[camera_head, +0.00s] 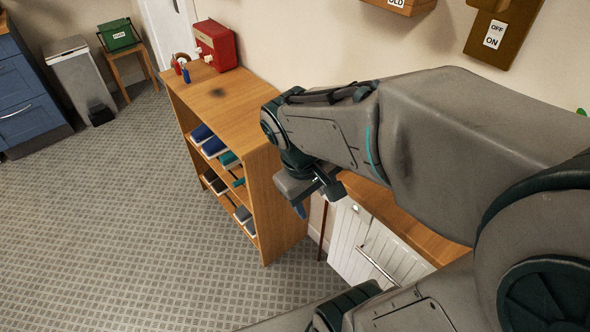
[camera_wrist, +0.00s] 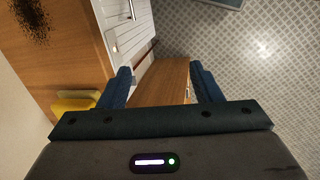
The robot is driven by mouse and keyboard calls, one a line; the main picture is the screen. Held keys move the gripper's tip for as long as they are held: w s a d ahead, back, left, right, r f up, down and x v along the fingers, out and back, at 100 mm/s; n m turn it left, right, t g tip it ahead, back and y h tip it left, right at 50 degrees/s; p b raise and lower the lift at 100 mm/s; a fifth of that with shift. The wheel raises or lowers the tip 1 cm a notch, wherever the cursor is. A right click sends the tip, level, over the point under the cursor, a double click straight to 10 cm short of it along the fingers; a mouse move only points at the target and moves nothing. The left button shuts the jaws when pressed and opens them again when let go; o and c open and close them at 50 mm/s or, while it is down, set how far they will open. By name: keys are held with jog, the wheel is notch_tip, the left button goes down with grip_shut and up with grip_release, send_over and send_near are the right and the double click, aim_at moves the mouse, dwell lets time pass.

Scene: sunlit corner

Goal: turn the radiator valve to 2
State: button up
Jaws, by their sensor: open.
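I cannot make out a radiator valve or its numbers in either view. A white slatted front (camera_head: 375,245) with a bar handle stands below my arm, under a wooden top; it also shows in the wrist view (camera_wrist: 126,28). I cannot tell whether it is a radiator or a cabinet. My gripper (camera_head: 315,200) hangs beside the right end of the wooden shelf unit, pointing down. In the wrist view my gripper (camera_wrist: 161,86) has its two blue fingers apart, with nothing held between them.
The wooden shelf unit (camera_head: 225,100) holds books and has a red box (camera_head: 215,45) on top. A yellow thing (camera_wrist: 75,103) lies left of the fingers. An OFF/ON panel (camera_head: 497,30) is on the wall.

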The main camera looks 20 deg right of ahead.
jog(key=w+d+f+n+g+h+b, duration=0.1)
jog(key=w+d+f+n+h+b, duration=0.1)
jog(key=f+b, duration=0.3)
jog(key=w+d+f+n+g+h+b, duration=0.1)
jog(key=w+d+f+n+h+b, duration=0.15)
jog(key=f, duration=0.45)
jog(key=n+t+h+b, duration=0.8)
jog(key=n+h+b, duration=0.2)
jog(key=n+b, duration=0.5)
send_near(321, 189)
jog(key=b+x, duration=0.4)
jog(key=x, duration=0.4)
jog(key=shift+d+f+m, duration=0.2)
jog(key=shift+f+m, duration=0.15)
jog(key=shift+f, duration=0.15)
jog(key=shift+w, duration=0.15)
jog(key=c, duration=1)
